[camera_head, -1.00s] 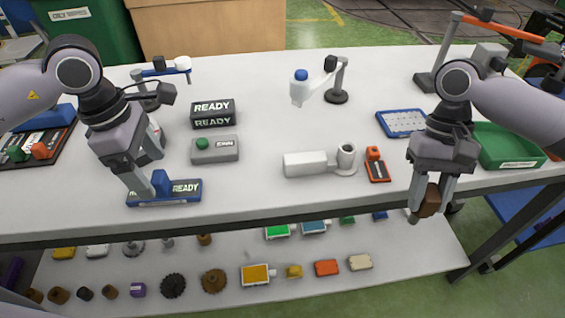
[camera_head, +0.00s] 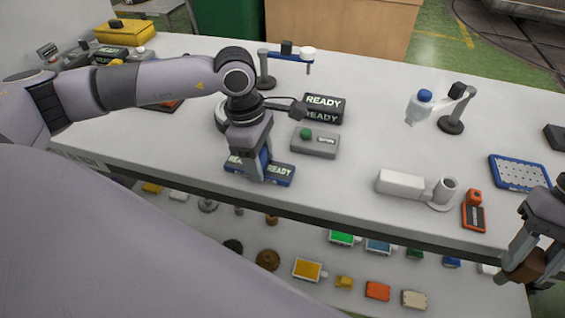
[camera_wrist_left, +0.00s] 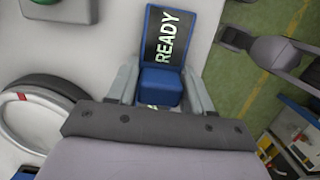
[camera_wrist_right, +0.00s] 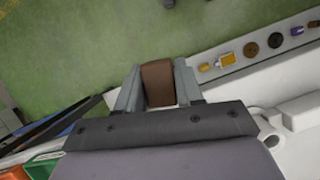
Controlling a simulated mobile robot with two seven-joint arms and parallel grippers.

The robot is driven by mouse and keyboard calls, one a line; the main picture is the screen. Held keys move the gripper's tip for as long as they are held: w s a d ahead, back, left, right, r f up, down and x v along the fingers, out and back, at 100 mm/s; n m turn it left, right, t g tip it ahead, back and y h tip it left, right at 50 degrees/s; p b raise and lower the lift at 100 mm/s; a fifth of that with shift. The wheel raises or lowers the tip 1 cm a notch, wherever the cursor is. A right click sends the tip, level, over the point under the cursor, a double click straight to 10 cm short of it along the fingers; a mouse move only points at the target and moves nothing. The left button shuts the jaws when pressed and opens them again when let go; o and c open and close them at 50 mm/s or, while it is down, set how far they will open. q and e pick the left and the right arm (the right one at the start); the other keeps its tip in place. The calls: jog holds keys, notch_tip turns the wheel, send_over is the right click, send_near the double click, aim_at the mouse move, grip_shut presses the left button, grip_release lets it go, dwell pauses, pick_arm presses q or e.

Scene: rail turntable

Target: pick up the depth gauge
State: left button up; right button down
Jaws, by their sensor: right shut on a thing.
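A blue block on a dark, blue-edged plate reading READY, which I take to be the depth gauge (camera_head: 281,174), lies near the table's front edge. My left gripper (camera_head: 258,172) points down over it. In the left wrist view the two fingers (camera_wrist_left: 160,92) stand on either side of the blue block (camera_wrist_left: 160,85), apart enough to look open; contact is unclear. My right gripper (camera_head: 522,268) is shut on a brown block (camera_head: 530,266), held past the table's front edge. The brown block (camera_wrist_right: 158,83) also shows between the fingers in the right wrist view.
A grey box with a green button (camera_head: 315,143) and a black READY display (camera_head: 324,108) stand close behind the left gripper. A white block (camera_head: 400,183), an orange-and-black item (camera_head: 474,212) and a blue tray (camera_head: 519,173) lie to the right. A lower shelf holds several parts.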

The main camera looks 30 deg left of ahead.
pick_arm(q)
jog(key=shift+r, duration=0.1)
pick_arm(e)
jog(key=shift+f+b, duration=0.45)
pick_arm(q)
notch_tip(320, 180, up, 20)
